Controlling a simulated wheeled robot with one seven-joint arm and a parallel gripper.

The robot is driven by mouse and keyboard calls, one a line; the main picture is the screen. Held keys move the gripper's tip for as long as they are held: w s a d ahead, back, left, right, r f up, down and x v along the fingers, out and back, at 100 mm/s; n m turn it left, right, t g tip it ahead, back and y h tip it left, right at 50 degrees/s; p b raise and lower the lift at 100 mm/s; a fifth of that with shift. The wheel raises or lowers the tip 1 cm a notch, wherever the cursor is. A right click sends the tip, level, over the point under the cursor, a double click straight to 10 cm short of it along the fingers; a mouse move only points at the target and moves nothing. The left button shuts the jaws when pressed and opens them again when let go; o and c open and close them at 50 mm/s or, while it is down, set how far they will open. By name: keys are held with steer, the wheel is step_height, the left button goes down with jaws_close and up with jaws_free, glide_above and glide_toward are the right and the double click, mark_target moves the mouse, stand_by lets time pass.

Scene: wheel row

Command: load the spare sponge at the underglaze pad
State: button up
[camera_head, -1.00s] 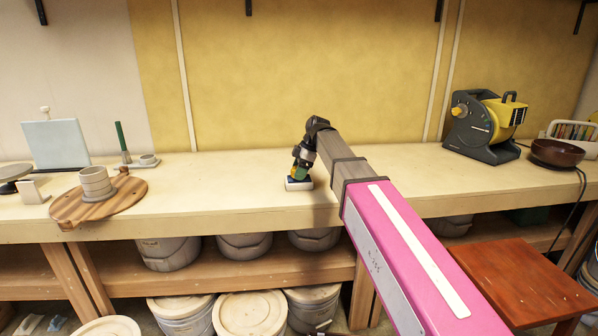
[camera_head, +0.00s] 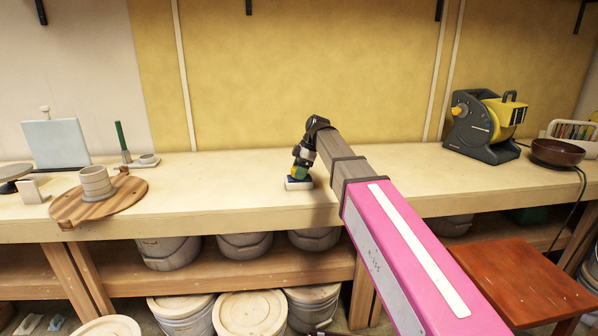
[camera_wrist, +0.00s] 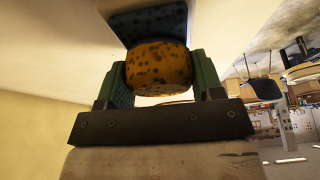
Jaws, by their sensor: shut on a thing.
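My gripper (camera_wrist: 158,88) has its green fingers shut on a round orange-yellow sponge (camera_wrist: 158,66) with dark specks. In the wrist view, a dark blue pad surface (camera_wrist: 140,22) lies right beyond the sponge, and the two seem to touch or nearly touch. In the head view, my gripper (camera_head: 299,173) points down over the underglaze pad (camera_head: 300,185), a small white-edged block on the bench. My gripper hides most of the sponge and part of the pad there.
The bench top (camera_head: 220,180) is clear around the pad. To the left are a round wooden board (camera_head: 120,205) with a clay cup (camera_head: 97,182) and a pale blue slab (camera_head: 56,144). To the right are a yellow-and-grey machine (camera_head: 487,125) and a brown bowl (camera_head: 556,152).

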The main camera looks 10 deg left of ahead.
steer(key=shift+r, duration=3.4)
